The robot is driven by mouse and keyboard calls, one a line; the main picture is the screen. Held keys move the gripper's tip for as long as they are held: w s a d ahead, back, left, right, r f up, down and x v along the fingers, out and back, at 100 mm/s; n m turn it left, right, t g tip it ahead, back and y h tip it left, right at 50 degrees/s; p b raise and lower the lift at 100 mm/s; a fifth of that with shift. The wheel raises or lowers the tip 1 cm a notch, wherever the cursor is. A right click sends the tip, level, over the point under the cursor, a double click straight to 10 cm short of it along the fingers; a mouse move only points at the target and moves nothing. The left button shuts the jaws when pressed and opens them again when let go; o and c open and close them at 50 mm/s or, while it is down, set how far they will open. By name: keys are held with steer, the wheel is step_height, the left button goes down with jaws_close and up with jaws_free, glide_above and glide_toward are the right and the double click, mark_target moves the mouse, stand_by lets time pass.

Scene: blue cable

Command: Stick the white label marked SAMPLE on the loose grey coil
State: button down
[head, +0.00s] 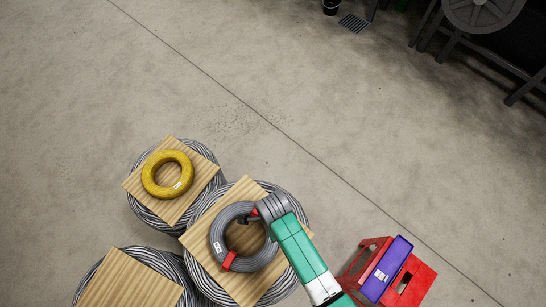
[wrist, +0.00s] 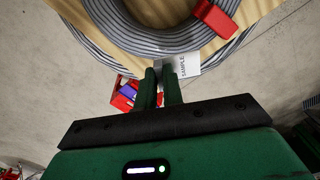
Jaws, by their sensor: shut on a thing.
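The loose grey coil (head: 233,262) lies on a square wooden board, with a red clip (head: 229,260) on its lower part. The coil also fills the top of the wrist view (wrist: 135,38), with a red clip (wrist: 214,18) at right. My gripper (wrist: 163,72) is shut on the white label marked SAMPLE (wrist: 186,66), which sticks out to the right of the fingers. The label overlaps the coil's near edge in the wrist view; I cannot tell whether they touch. In the head view my gripper (head: 257,214) is at the coil's upper right, and hides the label.
A yellow coil (head: 149,180) lies on another board at upper left. An empty board (head: 130,283) tops a third large cable coil at lower left. A red stand (head: 418,281) with a purple box (head: 386,268) is at right.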

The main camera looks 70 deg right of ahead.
step_height(320, 180, down, 4)
steer(key=b, duration=0.3)
steer(key=shift+f, duration=0.35)
steer(key=shift+f, duration=0.85)
stand_by(1.7)
steer(key=c, duration=1.3)
jaws_free()
steer(key=shift+w, duration=0.1)
steer(key=shift+r, duration=0.1)
step_height(320, 180, up, 5)
steer(key=p, duration=0.5)
steer(key=shift+r, duration=0.1)
steer(key=shift+r+p, duration=0.6)
steer(key=shift+r, duration=0.3)
